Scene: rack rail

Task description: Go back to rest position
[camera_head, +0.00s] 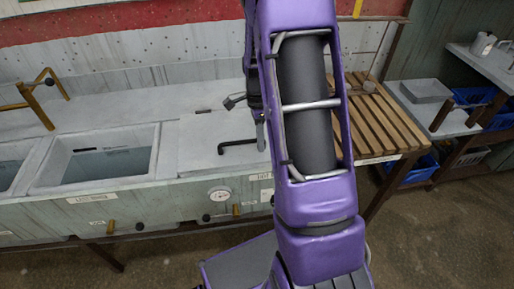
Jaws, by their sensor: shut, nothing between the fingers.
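My purple arm rises through the middle of the view and hides part of the counter. My gripper (261,137) shows only in part, as a narrow dark and grey piece beside the arm's left edge, pointing down over the counter. It is shut, with nothing seen held in it.
A grey counter (190,120) with sunken basins (98,160) runs along the left. A black bent handle (237,144) and a brass tap (38,100) stand on it. A slatted wooden rack (385,120) is right of my arm. Shelves with blue crates (424,166) and a kettle (483,43) stand far right.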

